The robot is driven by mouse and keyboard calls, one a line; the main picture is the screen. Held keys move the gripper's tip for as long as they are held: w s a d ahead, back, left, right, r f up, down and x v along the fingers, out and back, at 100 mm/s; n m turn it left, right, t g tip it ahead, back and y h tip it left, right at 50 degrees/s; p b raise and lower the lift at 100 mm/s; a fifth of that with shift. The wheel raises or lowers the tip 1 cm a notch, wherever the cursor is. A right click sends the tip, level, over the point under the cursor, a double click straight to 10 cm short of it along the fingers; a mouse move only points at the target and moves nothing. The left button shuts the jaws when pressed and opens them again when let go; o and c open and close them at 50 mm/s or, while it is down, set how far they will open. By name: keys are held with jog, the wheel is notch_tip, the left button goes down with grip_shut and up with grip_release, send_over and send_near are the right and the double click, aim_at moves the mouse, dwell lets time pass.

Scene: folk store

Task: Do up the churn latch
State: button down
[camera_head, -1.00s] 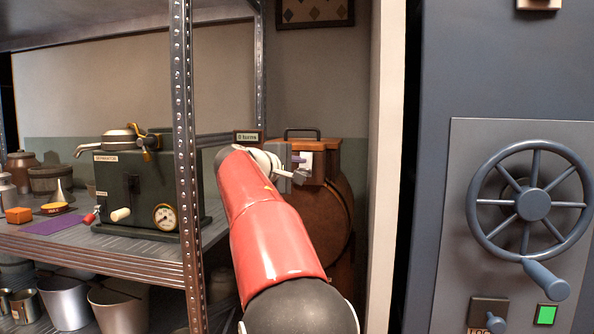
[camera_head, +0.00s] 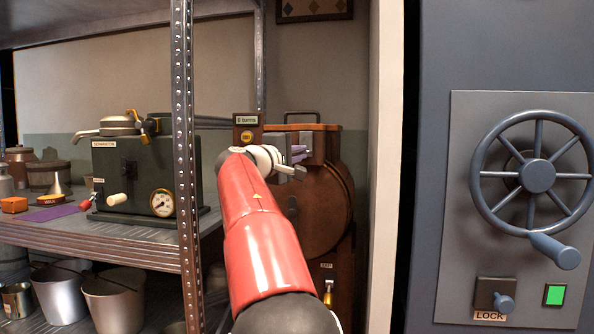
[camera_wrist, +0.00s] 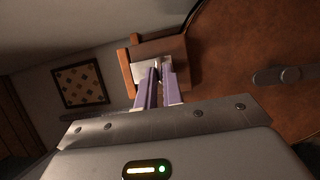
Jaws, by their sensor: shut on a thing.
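The churn (camera_head: 318,205) is a round brown wooden drum with a wooden housing and dark handle on top, behind the shelf post. A small grey metal latch plate (camera_head: 306,140) sits on the front of the housing; it also shows in the wrist view (camera_wrist: 146,69). My gripper (camera_head: 299,155) reaches it from the front left. In the wrist view its purple fingers (camera_wrist: 159,76) are close together at the plate, shut on the latch. The fingers hide much of the latch, so I cannot tell whether it is fastened. My red arm covers the churn's left side.
A metal shelf post (camera_head: 184,160) stands left of my arm. The shelf holds a green separator (camera_head: 135,175), with metal buckets (camera_head: 112,300) below. At the right is a blue-grey cabinet with a handwheel (camera_head: 537,176). A white wall edge (camera_head: 387,170) stands between cabinet and churn.

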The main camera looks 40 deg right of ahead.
jog(key=shift+w+d+f+m+h+b, duration=0.2)
jog(key=shift+f+m+h+b, duration=0.15)
jog(key=shift+h+b, duration=0.55)
jog(key=c, duration=1.5)
grip_release()
jog(key=shift+c, duration=0.2)
jog(key=v, duration=0.7)
jog(key=shift+s+a, duration=0.2)
jog(key=shift+a, duration=0.2)
